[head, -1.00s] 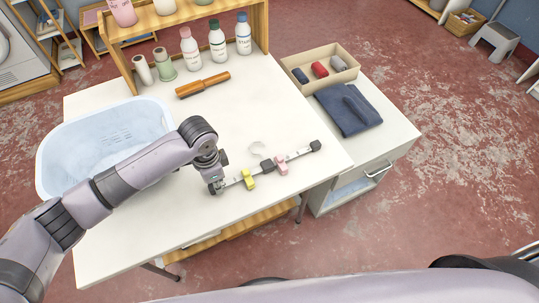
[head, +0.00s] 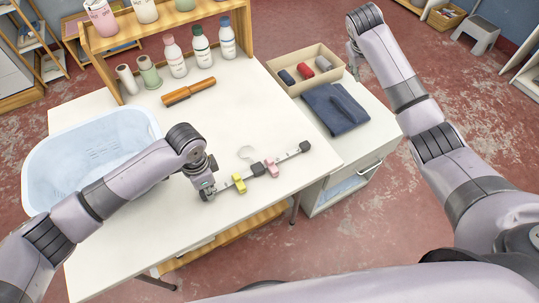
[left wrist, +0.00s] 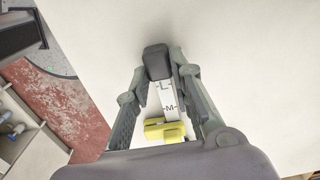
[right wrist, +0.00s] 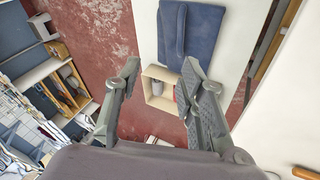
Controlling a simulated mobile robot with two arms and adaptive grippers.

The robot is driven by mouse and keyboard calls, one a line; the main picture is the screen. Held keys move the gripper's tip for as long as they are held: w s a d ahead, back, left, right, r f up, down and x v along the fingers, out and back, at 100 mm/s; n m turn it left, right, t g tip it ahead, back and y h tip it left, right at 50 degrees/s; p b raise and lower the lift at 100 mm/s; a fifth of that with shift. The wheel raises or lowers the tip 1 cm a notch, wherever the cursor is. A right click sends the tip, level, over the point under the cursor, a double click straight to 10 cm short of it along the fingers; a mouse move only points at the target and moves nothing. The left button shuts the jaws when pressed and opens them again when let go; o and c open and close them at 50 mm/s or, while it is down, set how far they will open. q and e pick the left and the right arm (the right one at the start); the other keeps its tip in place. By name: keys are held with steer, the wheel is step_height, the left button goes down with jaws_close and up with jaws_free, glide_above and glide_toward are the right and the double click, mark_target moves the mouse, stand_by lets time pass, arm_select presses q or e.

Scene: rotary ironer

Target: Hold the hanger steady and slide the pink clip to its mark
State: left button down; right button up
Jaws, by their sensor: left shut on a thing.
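The hanger (head: 289,157) lies on the white table as a pale bar with dark end caps and a dark middle block, its hook on the far side. The pink clip (head: 270,169) sits on the bar just right of the middle block. A yellow clip (head: 239,184) sits on the left half. My left gripper (head: 206,190) is shut on the hanger's left end; the left wrist view shows its fingers beside the bar, with marks L and M beyond the yellow clip (left wrist: 164,130). My right gripper (right wrist: 162,66) is open and empty, high near the box, away from the hanger.
An open box (head: 285,84) with rolled cloths and a folded blue cloth (head: 335,108) lie on the side cabinet. A pale blue basket (head: 60,150) stands at the table's left. An orange-brown handled tool (head: 188,91) and bottles (head: 201,52) are at the back. The table's middle is clear.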

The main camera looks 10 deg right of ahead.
steer(key=s+a+n+y, duration=0.1)
steer(key=s+a+y, duration=0.2)
steer(key=a, duration=1.3)
steer(key=n+g+y, duration=0.2)
steer(key=g, duration=0.2)
glide_above(269, 159)
step_height(269, 159, down, 3)
step_height(269, 159, down, 12)
steer(key=shift+r, duration=0.25)
steer(key=shift+c, duration=0.3)
jaws_close()
